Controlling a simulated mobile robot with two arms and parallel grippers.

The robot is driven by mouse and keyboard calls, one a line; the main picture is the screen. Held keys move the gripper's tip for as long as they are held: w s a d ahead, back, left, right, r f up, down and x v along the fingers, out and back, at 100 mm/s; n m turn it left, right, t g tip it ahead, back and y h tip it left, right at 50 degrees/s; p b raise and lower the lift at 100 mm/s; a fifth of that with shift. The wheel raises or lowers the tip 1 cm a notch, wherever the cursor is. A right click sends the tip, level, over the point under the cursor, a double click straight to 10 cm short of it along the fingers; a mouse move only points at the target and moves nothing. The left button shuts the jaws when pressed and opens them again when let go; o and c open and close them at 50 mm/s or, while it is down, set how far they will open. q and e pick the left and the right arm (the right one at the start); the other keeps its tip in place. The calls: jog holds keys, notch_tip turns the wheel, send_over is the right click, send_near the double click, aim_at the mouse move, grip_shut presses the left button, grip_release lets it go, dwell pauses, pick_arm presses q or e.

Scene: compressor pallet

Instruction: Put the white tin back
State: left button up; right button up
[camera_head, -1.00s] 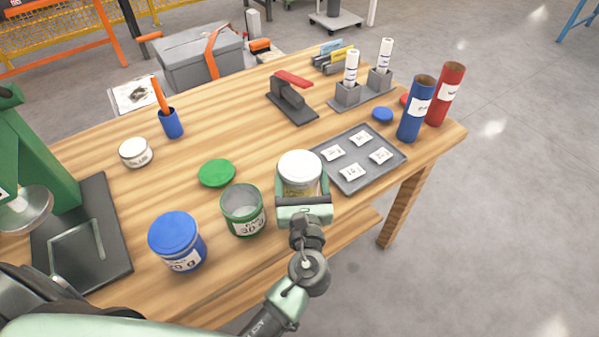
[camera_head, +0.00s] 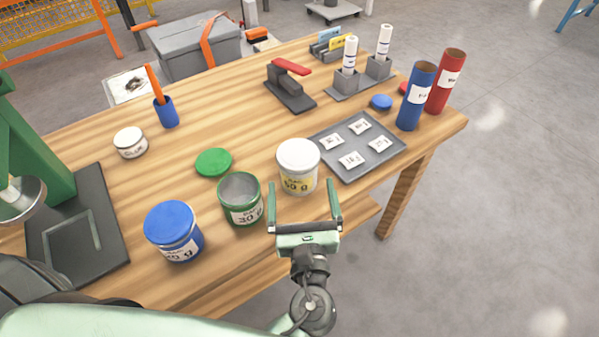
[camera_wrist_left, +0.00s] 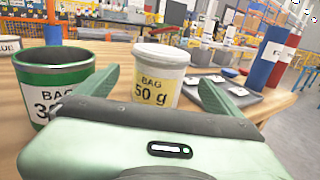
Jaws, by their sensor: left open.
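The white tin (camera_head: 298,167) has a white lid and a yellow label reading 50 g. It stands upright on the wooden table, between the green tin and the grey tray. It also shows in the left wrist view (camera_wrist_left: 158,78). My left gripper (camera_head: 305,192) is open, its two fingers spread wide and empty, on the near side of the white tin. In the left wrist view its fingers (camera_wrist_left: 155,85) lie left and right of the tin, with the tin beyond them. My right gripper does not show.
The open green tin (camera_head: 240,200) stands close left of the white tin, with its green lid (camera_head: 213,162) behind. A blue-lidded tin (camera_head: 173,232) is further left. The grey tray (camera_head: 372,159) with several packets lies right. Blue (camera_head: 416,97) and red (camera_head: 445,82) tubes stand beyond.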

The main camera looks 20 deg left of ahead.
pick_arm(q)
jog(key=v, duration=0.3)
jog(key=shift+s, duration=0.1)
jog(key=shift+s+d, duration=0.1)
jog(key=shift+s, duration=0.05)
dwell(0.4)
